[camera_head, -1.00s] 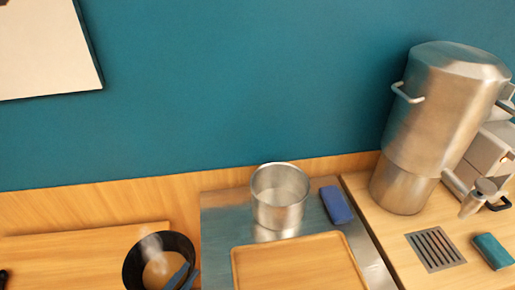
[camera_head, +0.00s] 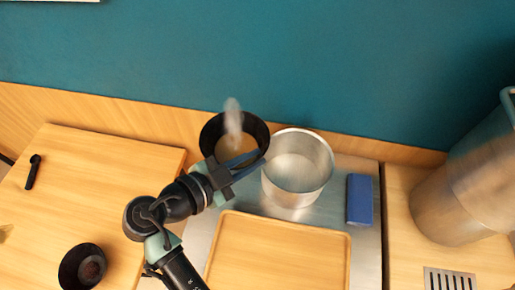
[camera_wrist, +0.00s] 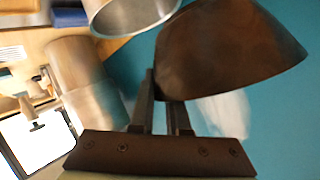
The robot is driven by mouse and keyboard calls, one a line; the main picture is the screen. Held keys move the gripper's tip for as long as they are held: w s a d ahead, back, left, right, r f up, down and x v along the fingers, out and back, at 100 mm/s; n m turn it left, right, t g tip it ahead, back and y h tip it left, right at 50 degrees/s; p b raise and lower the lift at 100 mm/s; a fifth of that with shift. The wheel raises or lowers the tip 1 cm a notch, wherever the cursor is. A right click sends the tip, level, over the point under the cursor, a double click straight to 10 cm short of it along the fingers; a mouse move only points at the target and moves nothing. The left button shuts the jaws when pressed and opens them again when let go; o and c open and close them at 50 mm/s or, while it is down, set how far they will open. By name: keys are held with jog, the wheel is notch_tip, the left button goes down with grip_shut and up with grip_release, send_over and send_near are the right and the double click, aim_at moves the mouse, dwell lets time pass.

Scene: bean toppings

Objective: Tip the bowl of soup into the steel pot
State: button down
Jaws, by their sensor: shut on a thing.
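The bowl of soup (camera_head: 207,138) is black, with brownish soup and steam above it. It is up beside the steel pot (camera_head: 298,170), just to its left, and looks about upright in the head view. My gripper (camera_head: 236,168) is shut on the bowl's near right side. In the wrist view the bowl (camera_wrist: 225,50) fills the top right, in the fingers of my gripper (camera_wrist: 160,95), and the steel pot (camera_wrist: 130,14) shows at the top. The soup is hidden in the wrist view. The pot's visible inside looks empty.
A wooden tray (camera_head: 230,222) lies in front of the pot. A blue block (camera_head: 359,200) is right of the pot. A small dark bowl (camera_head: 84,266) sits at lower left. A large steel urn (camera_head: 460,195) stands at right. The wall is close behind.

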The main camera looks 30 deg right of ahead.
jog(key=shift+f, duration=0.85)
jog(key=shift+d+r+y+p, duration=0.1)
jog(key=shift+y+p, duration=0.4)
jog(key=shift+p, duration=0.2)
jog(key=y+p, duration=0.1)
jog(key=p, duration=0.1)
jog(key=y+p, duration=0.1)
jog(key=p, duration=0.1)
jog(key=r+m+y+p, duration=0.1)
jog(key=p, duration=0.1)
jog(key=shift+d+r+y, duration=0.1)
jog(key=shift+d+y, duration=0.15)
jog(key=shift+y, duration=0.15)
jog(key=s+d+f+m+t+y+p, duration=0.1)
jog(key=d+f+m+y+p, duration=0.2)
jog(key=d+y, duration=0.5)
jog(key=shift+d+f+t+y, duration=0.35)
jog(key=shift+f+y, duration=0.25)
jog(key=shift+y, duration=2.4)
